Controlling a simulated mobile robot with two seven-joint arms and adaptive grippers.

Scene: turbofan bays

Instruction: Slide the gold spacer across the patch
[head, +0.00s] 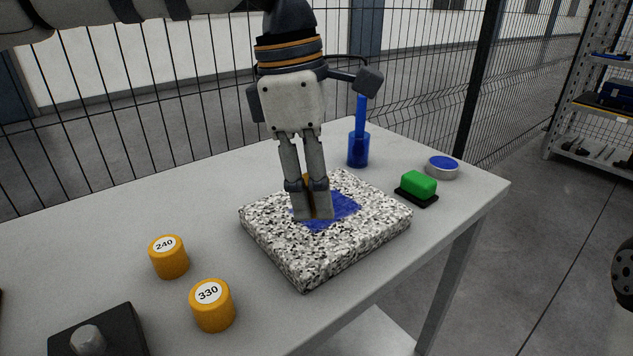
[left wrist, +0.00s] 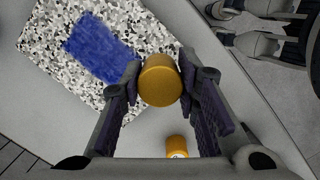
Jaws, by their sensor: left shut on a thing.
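My left gripper (head: 312,212) is shut on a gold spacer (head: 308,183), a short cylinder mostly hidden behind the fingers in the head view. In the left wrist view the spacer (left wrist: 160,82) sits between the two fingertips, top towards the camera. The blue patch (head: 344,207) is a flat area on the speckled black and white block (head: 276,242). In the head view the fingertips are over the patch's left part. Whether the spacer touches the patch cannot be told. The patch also shows in the left wrist view (left wrist: 98,48), up and left of the spacer. My right gripper is not in view.
Two gold cylinders, labelled 240 (head: 169,258) and 330 (head: 212,306), stand left of the block. A black device (head: 98,335) is at the near left. A blue cup (head: 358,150), a green block (head: 419,184) and a round blue-topped tin (head: 442,167) stand behind and right.

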